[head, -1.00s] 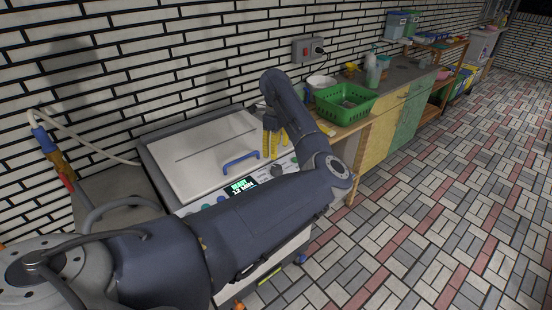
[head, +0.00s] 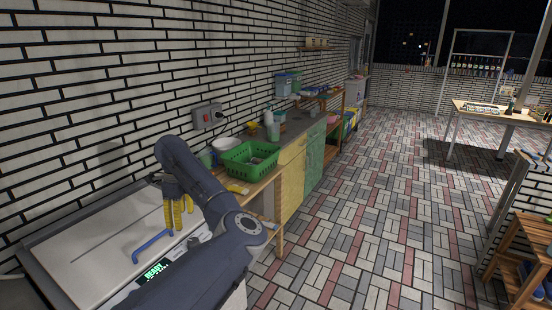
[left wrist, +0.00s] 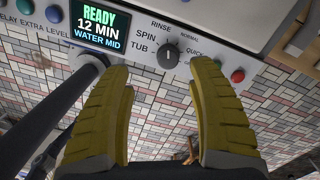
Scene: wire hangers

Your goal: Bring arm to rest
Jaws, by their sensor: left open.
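My left arm (head: 215,240) reaches in from the bottom of the head view, bent at the elbow. My left gripper (head: 178,213) has yellow fingers and hangs over the white lid of a washing machine (head: 95,245), beside the lid's blue handle (head: 152,246). In the left wrist view the gripper (left wrist: 160,75) is open, with nothing between its fingers. Past the fingertips are the machine's control panel, a dark dial (left wrist: 167,55) and a lit display (left wrist: 100,22) reading READY, 12 MIN. My right gripper is not in view.
A green basket (head: 247,160) and a white bowl (head: 224,143) sit on the counter beyond the machine. A wooden shelf (head: 525,245) stands at right, and a table (head: 500,113) farther back. The tiled floor between is clear.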

